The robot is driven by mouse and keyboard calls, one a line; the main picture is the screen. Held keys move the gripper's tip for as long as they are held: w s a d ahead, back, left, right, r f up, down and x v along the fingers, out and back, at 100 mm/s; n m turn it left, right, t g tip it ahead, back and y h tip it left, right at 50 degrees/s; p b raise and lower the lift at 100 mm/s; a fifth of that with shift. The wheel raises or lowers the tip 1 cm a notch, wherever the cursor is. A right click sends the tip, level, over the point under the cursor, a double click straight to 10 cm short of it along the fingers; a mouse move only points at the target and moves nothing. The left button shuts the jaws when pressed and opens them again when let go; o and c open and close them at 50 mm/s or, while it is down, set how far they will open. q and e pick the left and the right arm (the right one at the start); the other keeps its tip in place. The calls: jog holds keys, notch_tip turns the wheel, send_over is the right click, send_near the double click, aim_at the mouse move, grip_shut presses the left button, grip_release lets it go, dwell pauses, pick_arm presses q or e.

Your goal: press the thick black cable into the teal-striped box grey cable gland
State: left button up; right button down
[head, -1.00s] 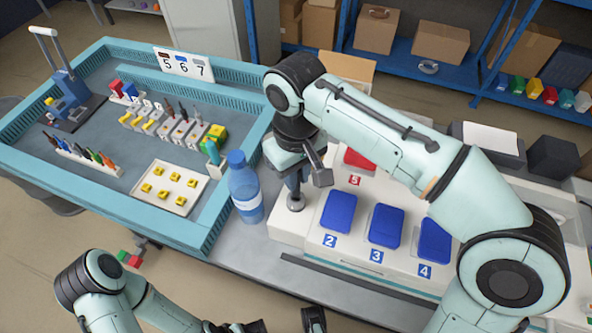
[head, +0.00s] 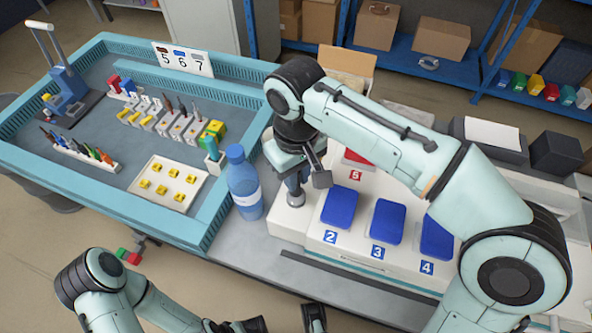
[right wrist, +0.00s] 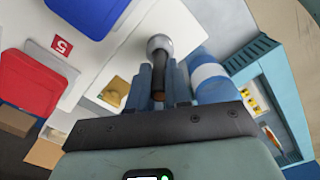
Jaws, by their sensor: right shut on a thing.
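My right gripper (head: 297,176) points down over the left end of the white box unit (head: 288,220). In the right wrist view its blue fingers (right wrist: 158,84) are shut on a short dark piece, seemingly the thick black cable (right wrist: 157,84). A round grey metal part (right wrist: 159,46), apparently the grey cable gland, shows at the fingertips and also just below the gripper in the head view (head: 296,198). I cannot tell whether the cable is inside it. My left gripper is largely cut off at the bottom edge of the head view.
A blue bottle (head: 244,185) stands close left of the right gripper. Blue lids (head: 340,207) and a red lid (head: 354,158) lie on the white unit. A teal-walled tray table (head: 215,225) with tools and parts fills the left.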

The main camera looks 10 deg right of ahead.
jog(key=shift+f, duration=0.3)
jog(key=shift+f, duration=0.1)
jog(key=shift+f+b, duration=0.75)
jog(key=shift+f, duration=0.1)
jog(key=c, duration=1)
grip_release()
